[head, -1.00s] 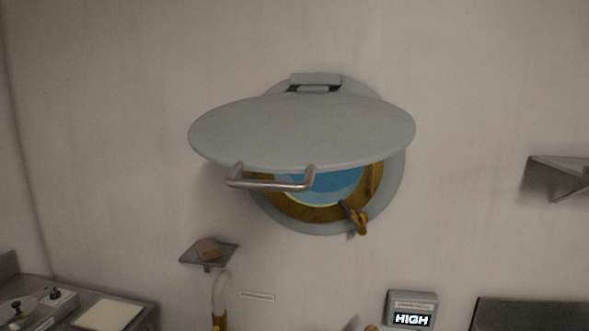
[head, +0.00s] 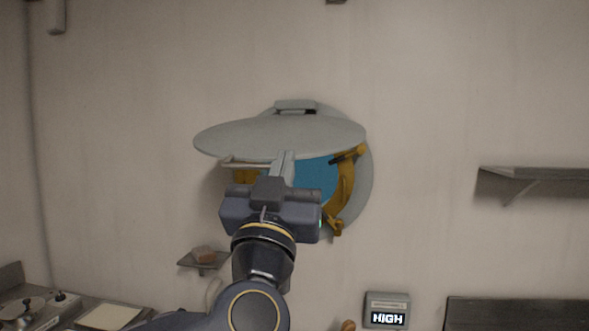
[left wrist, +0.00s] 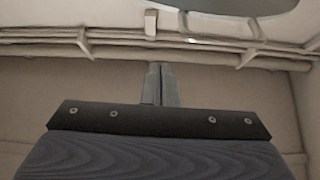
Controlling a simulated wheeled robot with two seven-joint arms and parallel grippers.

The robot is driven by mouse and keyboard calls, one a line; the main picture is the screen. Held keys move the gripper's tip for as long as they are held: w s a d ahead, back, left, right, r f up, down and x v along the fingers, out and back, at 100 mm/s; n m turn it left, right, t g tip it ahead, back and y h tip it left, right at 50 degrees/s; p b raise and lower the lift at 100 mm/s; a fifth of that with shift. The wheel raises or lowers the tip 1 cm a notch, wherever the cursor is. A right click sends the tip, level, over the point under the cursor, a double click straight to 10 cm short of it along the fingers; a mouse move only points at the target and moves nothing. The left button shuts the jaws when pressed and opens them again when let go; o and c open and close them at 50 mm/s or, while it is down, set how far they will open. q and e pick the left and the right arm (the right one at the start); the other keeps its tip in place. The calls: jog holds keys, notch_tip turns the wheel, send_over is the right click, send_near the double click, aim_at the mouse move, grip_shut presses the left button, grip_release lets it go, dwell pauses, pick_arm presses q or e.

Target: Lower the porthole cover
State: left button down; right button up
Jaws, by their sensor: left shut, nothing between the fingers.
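The porthole cover (head: 285,132) is a grey disc, hinged at the top of the round porthole frame (head: 362,180). It stands raised, sticking out from the wall with the blue glass (head: 318,174) showing below it. Its metal bar handle (head: 240,164) hangs at the near edge, partly hidden by my left gripper. My left gripper (head: 286,156) is shut and empty, its fingertips overlapping the cover's near edge by the handle. I cannot tell whether they touch. In the left wrist view the fingers (left wrist: 160,72) are together, with the cover's edge (left wrist: 240,5) above them. My right gripper is out of view.
A brass latch (head: 336,228) sits at the frame's lower right. A small corner shelf (head: 203,262) with a brown block is at lower left. A wall shelf (head: 540,173) is at right, and a display reading HIGH (head: 387,317) is below. Pipes (left wrist: 110,40) run overhead.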

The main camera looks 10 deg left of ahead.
aim_at(294, 146)
pick_arm(q)
jog(key=p+x, duration=0.3)
jog(key=x, duration=0.5)
jog(key=shift+w+f, duration=0.3)
jog(key=shift+f, duration=0.7)
jog(key=shift+w+f, duration=0.3)
jog(key=shift+f, duration=0.65)
jog(key=shift+f+b, duration=0.1)
jog(key=shift+b, duration=0.3)
